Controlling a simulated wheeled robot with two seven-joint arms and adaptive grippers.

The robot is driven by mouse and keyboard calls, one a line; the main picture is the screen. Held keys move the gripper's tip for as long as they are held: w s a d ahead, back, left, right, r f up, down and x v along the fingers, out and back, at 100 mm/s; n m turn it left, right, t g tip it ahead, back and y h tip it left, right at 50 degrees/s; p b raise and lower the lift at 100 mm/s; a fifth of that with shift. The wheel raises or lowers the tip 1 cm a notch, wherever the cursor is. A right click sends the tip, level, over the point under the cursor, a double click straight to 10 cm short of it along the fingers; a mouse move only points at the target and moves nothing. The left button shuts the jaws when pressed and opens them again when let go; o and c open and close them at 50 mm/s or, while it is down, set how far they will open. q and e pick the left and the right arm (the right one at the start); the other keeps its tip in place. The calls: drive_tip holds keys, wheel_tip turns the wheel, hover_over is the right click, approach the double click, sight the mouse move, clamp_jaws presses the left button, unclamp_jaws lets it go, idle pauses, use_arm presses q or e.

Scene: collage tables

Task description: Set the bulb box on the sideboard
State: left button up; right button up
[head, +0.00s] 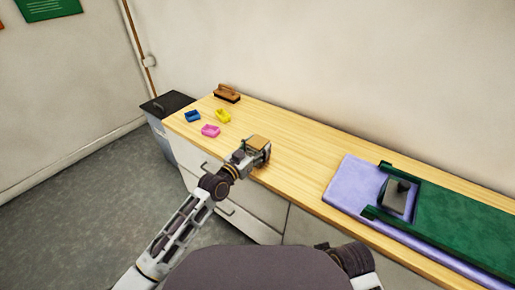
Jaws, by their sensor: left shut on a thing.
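The sideboard (300,160) has a long light-wood top and pale drawer fronts, and runs along the wall. My left gripper (261,149) is over its front edge, left of the middle. It is shut on a small tan-orange box (258,141), which I take for the bulb box. The gripper hides part of the box, and I cannot tell whether the box touches the wood. My right gripper is out of view; only part of my right arm shows at the bottom.
Blue (193,116), yellow (223,115) and pink (210,131) small pieces and a brown brush (227,93) occupy the left end. A lilac mat (347,184), a green piece (465,223) and a grey block (397,196) occupy the right. The middle top is clear.

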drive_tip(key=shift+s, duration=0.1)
use_arm(q)
drive_tip(key=o, duration=1)
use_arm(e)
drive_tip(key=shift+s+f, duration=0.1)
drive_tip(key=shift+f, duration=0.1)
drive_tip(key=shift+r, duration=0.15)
use_arm(q)
drive_tip(key=shift+p+v, duration=0.3)
drive_tip(key=shift+v, duration=0.85)
drive_tip(key=p+v, duration=0.2)
drive_tip(key=v, duration=0.7)
drive_tip(key=shift+s+a, duration=0.25)
drive_tip(key=shift+s, duration=0.05)
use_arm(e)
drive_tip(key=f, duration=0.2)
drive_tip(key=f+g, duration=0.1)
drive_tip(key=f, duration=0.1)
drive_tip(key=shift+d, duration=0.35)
